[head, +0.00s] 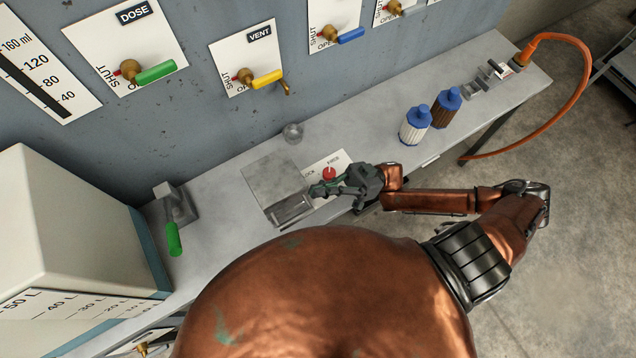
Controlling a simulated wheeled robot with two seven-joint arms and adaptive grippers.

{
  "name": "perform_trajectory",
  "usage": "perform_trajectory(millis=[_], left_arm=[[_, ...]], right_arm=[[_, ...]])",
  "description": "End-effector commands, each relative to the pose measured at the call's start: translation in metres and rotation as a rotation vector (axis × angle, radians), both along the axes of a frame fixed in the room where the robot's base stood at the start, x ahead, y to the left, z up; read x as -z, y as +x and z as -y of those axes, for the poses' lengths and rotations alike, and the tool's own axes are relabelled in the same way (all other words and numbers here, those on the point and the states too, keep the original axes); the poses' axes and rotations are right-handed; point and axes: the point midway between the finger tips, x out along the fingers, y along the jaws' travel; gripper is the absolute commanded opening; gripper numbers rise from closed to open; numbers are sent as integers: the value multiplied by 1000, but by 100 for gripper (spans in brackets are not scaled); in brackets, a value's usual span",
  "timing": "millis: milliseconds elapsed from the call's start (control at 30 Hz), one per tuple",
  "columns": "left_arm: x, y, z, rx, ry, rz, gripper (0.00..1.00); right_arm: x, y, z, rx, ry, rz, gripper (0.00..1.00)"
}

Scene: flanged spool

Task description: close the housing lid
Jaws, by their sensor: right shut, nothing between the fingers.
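A pale grey square panel (270,178), which looks like the housing lid, is on the bench left of my right gripper. A darker grey metal block or recess (289,211) adjoins its near edge. I cannot tell whether the panel lies flat or stands tilted. My right gripper (317,190) is shut and empty, its fingertips close to the panel's right side; I cannot tell whether they touch it. A red knob (329,173) on a white card (338,160), with lettering that seems to read lock and free, is just behind the gripper. My left gripper is not in view.
A grey bracket with a green handle (173,238) stands left on the bench. A small clear jar (292,133) is behind the panel. White (414,127) and brown (445,109) blue-capped bottles stand right. Wall valves, including the yellow vent lever (267,78), line the back.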

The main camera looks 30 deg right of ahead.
Motion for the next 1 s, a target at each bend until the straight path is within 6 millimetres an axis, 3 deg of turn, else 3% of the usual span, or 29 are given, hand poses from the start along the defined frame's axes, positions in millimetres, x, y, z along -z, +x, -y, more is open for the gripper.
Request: perform_trajectory(millis=[567, 1000], left_arm=[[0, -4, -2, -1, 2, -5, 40], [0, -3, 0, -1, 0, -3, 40]], right_arm=[[5, 0, 7, 2, -3, -2, 0], [8, -3, 95, 3, -4, -4, 0]])
